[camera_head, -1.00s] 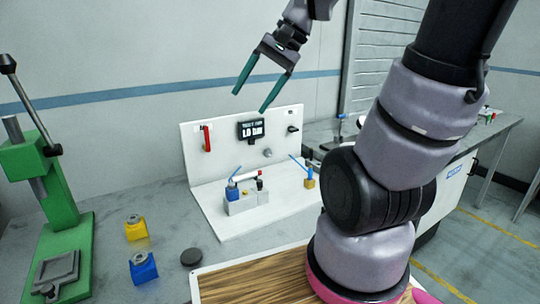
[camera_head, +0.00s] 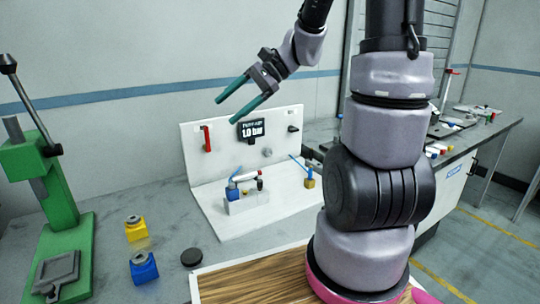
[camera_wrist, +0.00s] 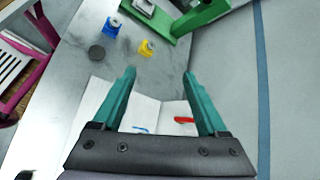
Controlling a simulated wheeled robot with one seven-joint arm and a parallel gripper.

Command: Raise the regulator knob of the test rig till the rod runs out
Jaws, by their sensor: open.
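The test rig is a white L-shaped panel (camera_head: 222,212) on the grey bench, with a dark display (camera_head: 251,130) reading 1.0 bar. A small grey round knob (camera_head: 267,152) sits on the upright panel below the display; I cannot tell for sure that it is the regulator. A white cylinder-like part (camera_head: 245,177) lies on a grey block at the base, with blue tubing beside it. My gripper (camera_head: 238,101) is open and empty, in the air in front of and above the panel. In the wrist view my gripper (camera_wrist: 160,75) has its teal fingers apart, with part of the white panel (camera_wrist: 140,110) between them.
A red handle (camera_head: 207,139) hangs at the panel's left. A green press (camera_head: 50,190) stands at far left. A yellow block (camera_head: 136,229), a blue block (camera_head: 143,267) and a dark puck (camera_head: 191,257) sit on the bench. A wooden board (camera_head: 255,283) lies in front.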

